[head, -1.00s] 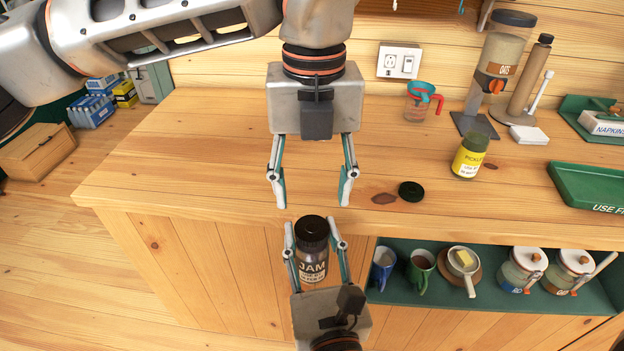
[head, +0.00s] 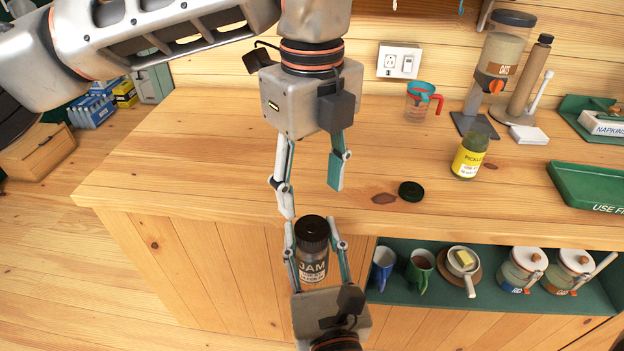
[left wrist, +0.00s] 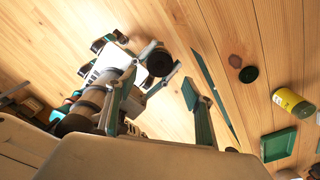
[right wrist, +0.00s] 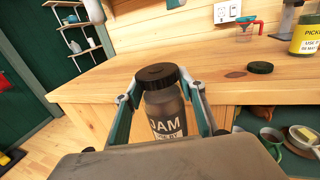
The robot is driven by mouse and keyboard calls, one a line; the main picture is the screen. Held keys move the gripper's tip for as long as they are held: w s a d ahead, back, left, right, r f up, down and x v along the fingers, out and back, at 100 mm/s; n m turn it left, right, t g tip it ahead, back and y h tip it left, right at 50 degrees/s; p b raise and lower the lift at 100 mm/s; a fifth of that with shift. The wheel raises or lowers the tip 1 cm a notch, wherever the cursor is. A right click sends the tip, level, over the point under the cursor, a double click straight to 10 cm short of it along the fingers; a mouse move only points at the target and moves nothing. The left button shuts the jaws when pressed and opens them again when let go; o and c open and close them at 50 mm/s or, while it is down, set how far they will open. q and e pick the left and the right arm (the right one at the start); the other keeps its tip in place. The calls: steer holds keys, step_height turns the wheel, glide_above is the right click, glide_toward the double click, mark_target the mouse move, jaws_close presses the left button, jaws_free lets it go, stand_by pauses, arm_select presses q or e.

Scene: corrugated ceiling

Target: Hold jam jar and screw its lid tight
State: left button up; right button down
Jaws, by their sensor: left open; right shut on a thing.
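The jam jar (head: 312,268) is dark with a pale JAM label and stands upright in front of the counter's edge. Its black lid (head: 312,229) sits on top; I cannot tell how tight it is. My right gripper (head: 314,240) is shut on the jar from below, one finger on each side. The jar also shows in the right wrist view (right wrist: 166,115). My left gripper (head: 311,202) is open and empty just above the lid, turned at an angle, fingers pointing down. The left wrist view shows the lid (left wrist: 160,62) near its open fingers.
The wooden counter (head: 230,170) lies behind the jar. On it are a loose dark green lid (head: 411,191), a pickle jar (head: 469,156), a measuring cup (head: 420,102) and a green tray (head: 590,188).

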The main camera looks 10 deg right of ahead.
mark_target(312, 227)
arm_select(q)
step_height(312, 227, down, 8)
steer(key=shift+r, duration=0.25)
steer(key=c, duration=1.2)
steer(key=o, duration=1.3)
steer(key=shift+c, duration=0.2)
steer(key=shift+r, duration=2.3)
steer(key=shift+r, duration=0.1)
steer(key=shift+c, duration=0.3)
